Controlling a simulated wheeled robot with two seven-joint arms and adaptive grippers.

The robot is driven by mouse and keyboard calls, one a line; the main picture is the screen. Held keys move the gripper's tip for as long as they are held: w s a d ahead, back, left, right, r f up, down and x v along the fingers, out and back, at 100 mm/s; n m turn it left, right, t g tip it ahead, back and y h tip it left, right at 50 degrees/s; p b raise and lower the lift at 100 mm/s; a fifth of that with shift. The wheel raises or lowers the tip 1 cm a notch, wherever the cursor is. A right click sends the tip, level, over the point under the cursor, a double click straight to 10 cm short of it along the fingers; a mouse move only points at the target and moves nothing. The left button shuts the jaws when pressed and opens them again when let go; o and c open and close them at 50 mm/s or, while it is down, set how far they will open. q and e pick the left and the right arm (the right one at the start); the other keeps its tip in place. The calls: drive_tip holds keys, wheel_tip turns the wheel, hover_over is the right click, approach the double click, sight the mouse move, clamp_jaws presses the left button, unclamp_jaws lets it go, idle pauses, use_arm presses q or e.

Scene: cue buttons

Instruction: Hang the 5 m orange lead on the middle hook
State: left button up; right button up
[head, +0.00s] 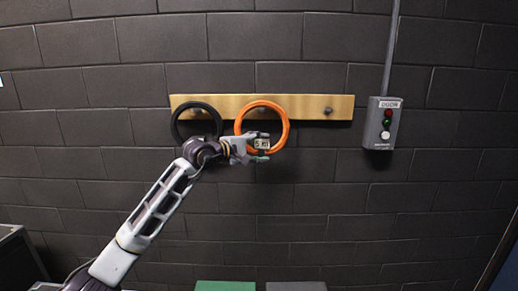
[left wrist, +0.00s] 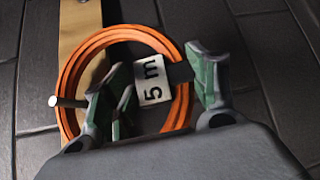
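The orange lead (head: 286,124) is a coiled ring at the middle of the wooden hook rail (head: 225,103). In the left wrist view the orange lead (left wrist: 72,70) has the middle hook (left wrist: 68,101) passing through it, and its white tag (left wrist: 153,81) reads 5 m. My left gripper (head: 262,146) is at the coil's lower part. In the left wrist view my left gripper (left wrist: 160,88) has its green-padded fingers apart, with the tag between them; a dark strap lies by the right finger. My right gripper is not in view.
A black coil (head: 178,112) hangs at the left hook. The right hook (head: 328,110) is bare. Green (head: 225,286) and grey (head: 296,286) boxes show at the bottom edge.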

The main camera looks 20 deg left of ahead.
use_arm(q)
drive_tip(key=o, duration=0.4)
drive_tip(key=shift+r, duration=0.1)
drive_tip(key=shift+f, duration=0.2)
drive_tip(key=v, duration=1.2)
drive_tip(key=shift+r, duration=0.15)
idle(0.4)
idle(0.5)
